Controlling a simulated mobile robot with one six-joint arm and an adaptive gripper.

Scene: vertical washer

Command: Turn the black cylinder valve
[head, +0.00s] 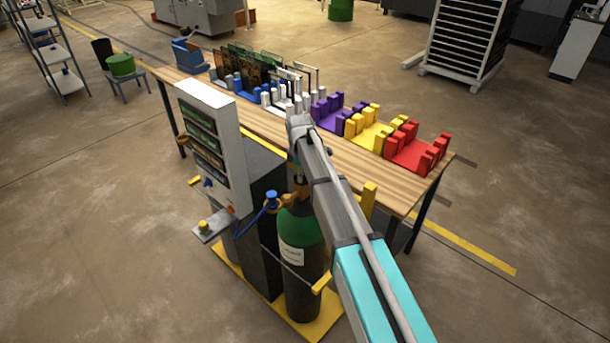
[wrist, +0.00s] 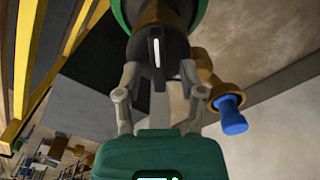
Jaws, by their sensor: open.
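The black valve (wrist: 158,62) of the cylinder shows in the wrist view as a dark handle with a white strip. My gripper (wrist: 160,76) is open, with one finger on each side of this handle. I cannot tell whether the fingers touch it. A brass fitting (wrist: 212,82) with a blue knob (wrist: 233,116) sticks out just right of my right finger. In the head view the gas cylinder (head: 300,228) has a green shoulder and dark body and stands upright.
A white control panel (head: 215,150) on a dark cabinet stands left of the cylinder, on a yellow base (head: 310,328). A blue-handled pipe (head: 271,198) runs between them. A wooden table (head: 340,157) with coloured racks stands behind. The floor at the left is open.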

